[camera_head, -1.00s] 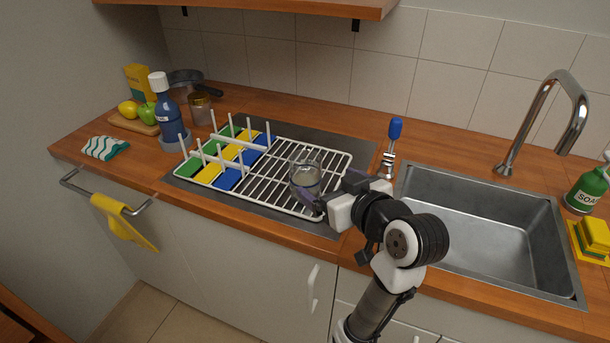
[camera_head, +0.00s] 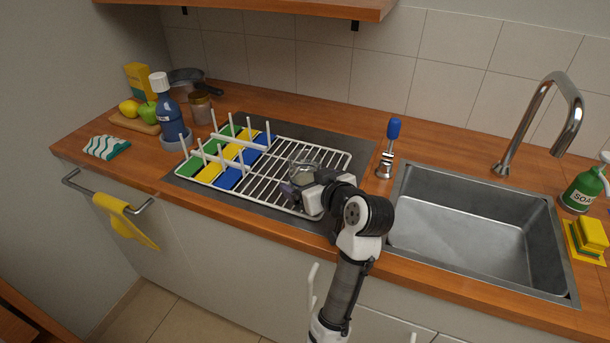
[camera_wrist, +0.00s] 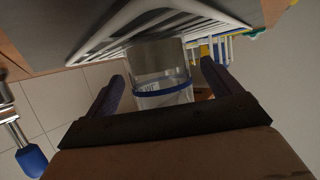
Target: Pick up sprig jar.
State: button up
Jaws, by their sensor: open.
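A clear glass jar (camera_head: 304,168) stands on the white wire dish rack (camera_head: 330,152), partly hidden behind my gripper in the head view. In the wrist view the glass jar (camera_wrist: 160,72) has a blue band and a small pale label, and the picture is upside down. My gripper (camera_head: 294,190) is open, with one dark finger on each side of the jar in the wrist view (camera_wrist: 163,86). Gaps show between the fingers and the glass. I cannot tell whether a sprig is in it.
Green, yellow and blue pieces (camera_head: 232,175) and white pegs fill the rack's left part. A blue-handled brush (camera_head: 391,135) stands right of the rack, beside the sink (camera_head: 470,230). A blue bottle (camera_head: 167,108) and a brown jar (camera_head: 200,106) stand at the back left.

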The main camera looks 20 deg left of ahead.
jog(key=shift+x, duration=1)
jog(key=c, duration=1.2)
jog(key=shift+r, duration=0.2)
jog(key=shift+c, duration=0.2)
notch_tip(320, 180, up, 20)
jog(key=shift+f, duration=0.15)
